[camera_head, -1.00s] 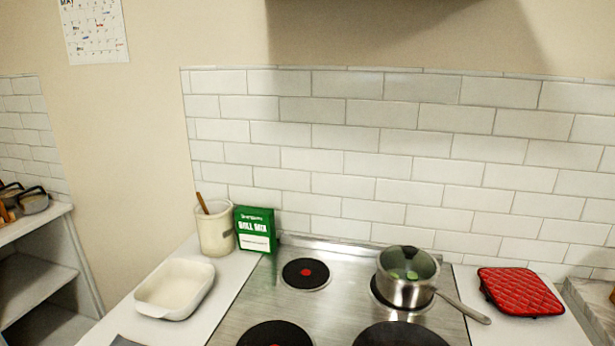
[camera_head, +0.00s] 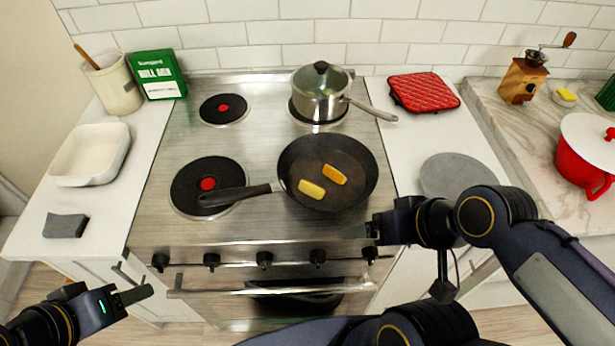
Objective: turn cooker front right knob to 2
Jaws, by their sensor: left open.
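The steel cooker (camera_head: 155,225) has a row of several black knobs on its front edge. The rightmost knob (camera_head: 369,253) sits at the front right corner; the knob to its left (camera_head: 317,257) also shows. Their markings are too small to read. My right gripper (camera_head: 372,231) is just above and behind the rightmost knob, seen from the side; I cannot tell whether it touches the cooker or how far its jaws are apart. My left gripper (camera_head: 132,296) is open and empty, low at the left, in front of the cupboard and away from the knobs.
A frying pan (camera_head: 345,198) with two yellow pieces sits on the front right burner, handle pointing left. A lidded pot (camera_head: 320,100) stands behind it. An oven handle bar (camera_head: 270,290) runs below the knobs. A grey round mat (camera_head: 455,172) lies right.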

